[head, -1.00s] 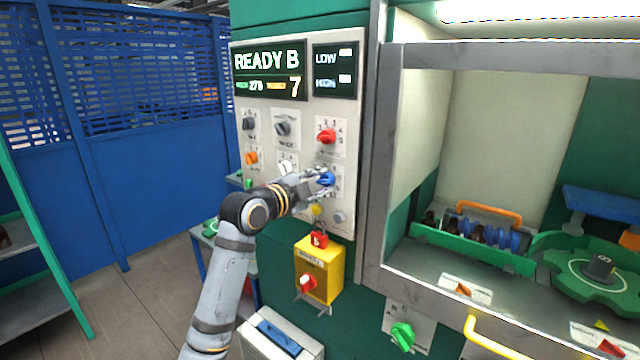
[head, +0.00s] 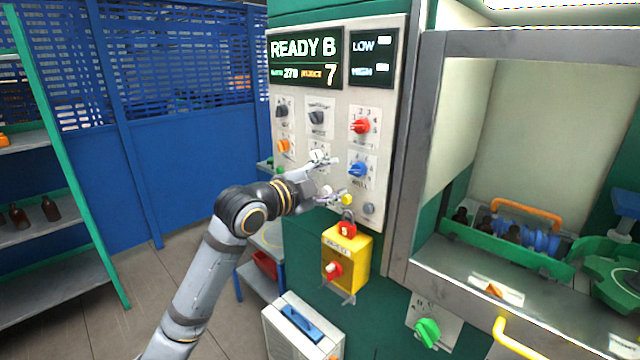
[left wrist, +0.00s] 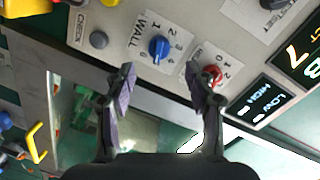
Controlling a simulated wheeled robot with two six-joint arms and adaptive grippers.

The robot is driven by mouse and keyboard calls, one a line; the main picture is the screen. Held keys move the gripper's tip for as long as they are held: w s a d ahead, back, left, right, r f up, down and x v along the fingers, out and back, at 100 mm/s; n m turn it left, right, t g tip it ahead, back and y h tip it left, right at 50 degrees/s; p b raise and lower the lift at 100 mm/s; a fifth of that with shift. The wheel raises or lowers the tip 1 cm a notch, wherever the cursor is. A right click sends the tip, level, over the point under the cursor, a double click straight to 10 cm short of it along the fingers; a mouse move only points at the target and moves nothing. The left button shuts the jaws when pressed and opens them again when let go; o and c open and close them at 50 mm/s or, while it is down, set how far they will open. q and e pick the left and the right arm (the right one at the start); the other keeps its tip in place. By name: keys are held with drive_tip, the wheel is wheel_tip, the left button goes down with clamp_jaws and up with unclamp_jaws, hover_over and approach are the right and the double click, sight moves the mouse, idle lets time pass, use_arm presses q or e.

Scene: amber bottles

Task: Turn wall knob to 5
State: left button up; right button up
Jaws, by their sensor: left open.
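The blue wall knob (head: 358,169) sits on a white numbered plate on the grey control panel (head: 392,120). In the left wrist view the blue knob (left wrist: 158,48) shows beside the word WALL, with digits around it. I cannot tell for sure which digit it points to. My left gripper (head: 338,180) is open and empty, to the left of the knob in the head view and apart from it. In the left wrist view its fingertips (left wrist: 160,72) are spread, with the knob showing beyond the gap. My right gripper is not in view.
A red knob (head: 361,126) is above the blue one. Dark knobs, an orange knob (head: 283,146) and a yellow button (head: 346,199) are nearby. A display (head: 305,60) reads READY B and 7. A yellow box (head: 346,262) with a red padlock hangs below.

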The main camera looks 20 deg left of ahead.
use_arm(q)
drive_tip(key=v, duration=0.5)
drive_tip(key=shift+d, duration=0.15)
idle(0.4)
